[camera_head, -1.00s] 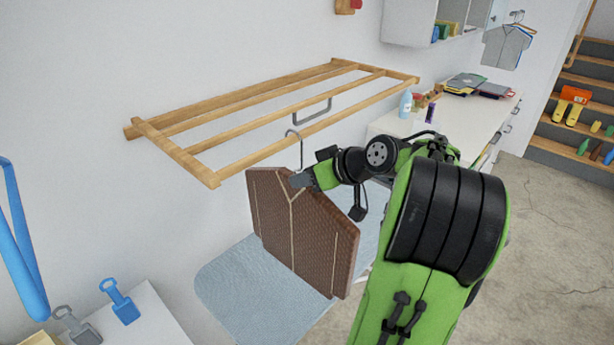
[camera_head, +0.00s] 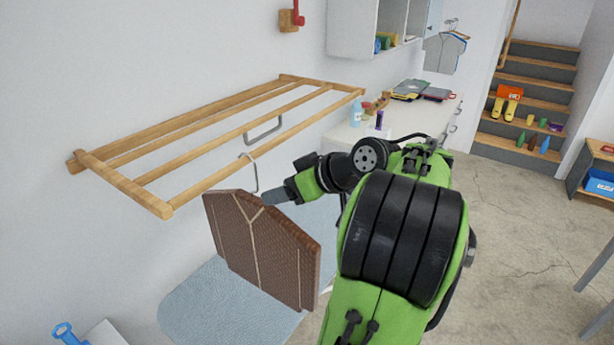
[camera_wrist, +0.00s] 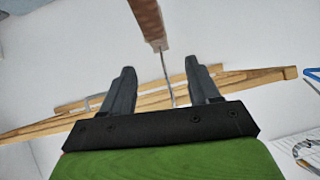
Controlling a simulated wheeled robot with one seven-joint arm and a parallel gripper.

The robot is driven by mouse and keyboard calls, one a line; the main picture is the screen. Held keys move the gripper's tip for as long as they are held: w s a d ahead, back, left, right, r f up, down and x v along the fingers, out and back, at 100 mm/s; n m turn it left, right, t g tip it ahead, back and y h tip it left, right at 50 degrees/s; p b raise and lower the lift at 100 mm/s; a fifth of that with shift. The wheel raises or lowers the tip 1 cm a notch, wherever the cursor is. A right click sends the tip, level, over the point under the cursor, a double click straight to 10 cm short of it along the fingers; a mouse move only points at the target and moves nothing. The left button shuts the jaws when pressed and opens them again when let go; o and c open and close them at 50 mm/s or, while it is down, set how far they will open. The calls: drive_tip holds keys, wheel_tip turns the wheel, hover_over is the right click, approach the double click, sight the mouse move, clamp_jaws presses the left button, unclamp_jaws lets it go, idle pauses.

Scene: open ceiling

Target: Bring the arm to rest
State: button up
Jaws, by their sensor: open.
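A brown garment on a hanger (camera_head: 262,245) hangs below the front rail of the wooden wall rack (camera_head: 215,187), its wire hook (camera_head: 254,172) at the rail. My gripper (camera_head: 272,198) is just right of the hook's base, above the garment's upper edge. In the wrist view my gripper (camera_wrist: 160,80) has its two fingers wide apart, with nothing clamped. The garment (camera_wrist: 147,18) shows there at the top, and its thin hook (camera_wrist: 167,72) runs down between the fingers in the picture. How far ahead of the fingertips it lies is hard to tell.
A white counter (camera_head: 345,137) with bottles stands behind my arm. Open concrete floor (camera_head: 520,230) lies to the right.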

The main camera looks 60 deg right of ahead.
drive_tip(key=p+v, duration=0.4)
drive_tip(key=v, duration=0.4)
drive_tip(key=shift+s+r, duration=0.25)
drive_tip(key=shift+r, duration=0.05)
drive_tip(key=shift+w, duration=0.1)
drive_tip(key=w+a+f+g, duration=0.2)
drive_tip(key=w+a, duration=0.2)
drive_tip(key=a, duration=0.6)
drive_tip(key=w+a+f+g, duration=0.2)
drive_tip(key=w+a+g, duration=0.15)
drive_tip(key=a, duration=0.65)
drive_tip(key=s+a+f+h, duration=0.1)
drive_tip(key=s+a+f, duration=0.2)
drive_tip(key=s+a, duration=0.4)
drive_tip(key=s, duration=0.4)
drive_tip(key=shift+s+a+f, duration=0.3)
drive_tip(key=shift+a, duration=0.05)
